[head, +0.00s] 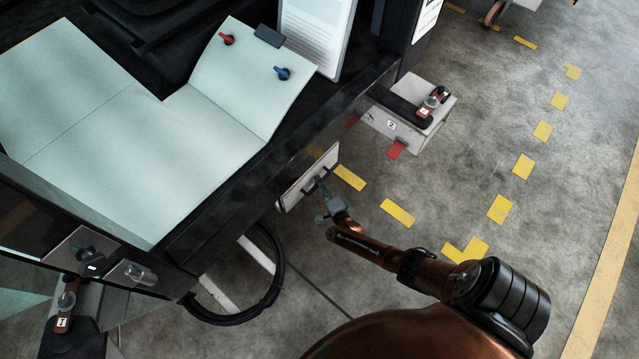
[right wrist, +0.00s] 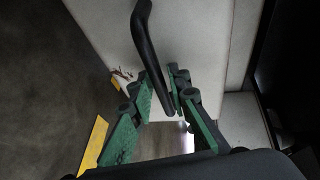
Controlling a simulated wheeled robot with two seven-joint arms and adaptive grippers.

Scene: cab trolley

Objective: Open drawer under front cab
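The drawer under the front cab (head: 296,190) shows in the head view as a pale panel low on the dark cab side. Its black handle (head: 312,184) stands out from the front. In the right wrist view the handle (right wrist: 148,45) runs down between the green-padded fingers of my right gripper (right wrist: 160,82). The fingers are close around it; whether both pads touch it is unclear. In the head view my right gripper (head: 326,200) is at the handle. How far the drawer stands out from the cab is hard to tell. My left gripper is not seen.
The cab top with pale panels (head: 90,130) fills the left. A grey step box (head: 435,122) with a red tag stands beyond the drawer. A black cable loop (head: 272,285) hangs below the cab. Open concrete floor with yellow dashes (head: 397,212) lies right of the drawer.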

